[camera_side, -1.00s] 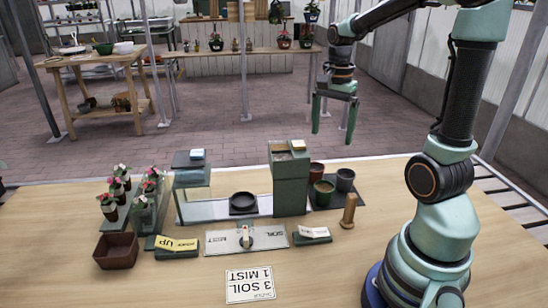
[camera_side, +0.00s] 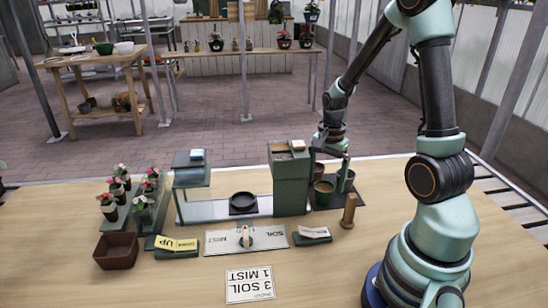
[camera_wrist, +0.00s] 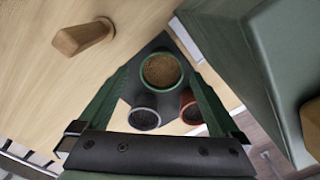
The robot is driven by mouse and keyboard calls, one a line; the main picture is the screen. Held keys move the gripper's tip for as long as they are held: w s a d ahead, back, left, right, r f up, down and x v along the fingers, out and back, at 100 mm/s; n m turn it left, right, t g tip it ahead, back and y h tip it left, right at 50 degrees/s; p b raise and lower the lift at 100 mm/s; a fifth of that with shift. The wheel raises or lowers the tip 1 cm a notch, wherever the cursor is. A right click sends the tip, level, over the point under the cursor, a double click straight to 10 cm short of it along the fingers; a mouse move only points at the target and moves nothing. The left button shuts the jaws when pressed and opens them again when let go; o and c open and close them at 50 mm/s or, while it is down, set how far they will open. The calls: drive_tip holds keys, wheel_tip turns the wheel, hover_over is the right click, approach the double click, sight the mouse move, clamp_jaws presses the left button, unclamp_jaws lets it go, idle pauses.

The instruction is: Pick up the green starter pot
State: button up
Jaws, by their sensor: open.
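The green starter pot (camera_side: 324,194) stands upright on a dark tray (camera_side: 325,208), right of the tall green dispenser box. In the wrist view the green pot (camera_wrist: 162,70) shows a green rim and brown soil inside. My gripper (camera_side: 329,175) is open and low over the pots, with its fingers pointing down. In the wrist view its two fingers (camera_wrist: 159,76) lie on either side of the green pot, with gaps, not visibly touching it. A grey pot (camera_wrist: 144,118) and a terracotta pot (camera_wrist: 190,112) stand close by, partly hidden by my gripper.
The tall green box (camera_side: 290,180) stands just left of the pots. A wooden peg (camera_side: 348,211) stands in front of them. A black dish (camera_side: 243,202), a knob panel (camera_side: 246,239), a brown bin (camera_side: 116,250) and potted plants (camera_side: 115,195) lie farther left. The front table is mostly clear.

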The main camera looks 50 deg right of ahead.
sight(324, 189)
drive_tip(key=shift+w+d+f, duration=0.1)
drive_tip(key=shift+w+f, duration=0.05)
drive_tip(key=shift+f, duration=2.2)
drive_tip(key=c, duration=1.3)
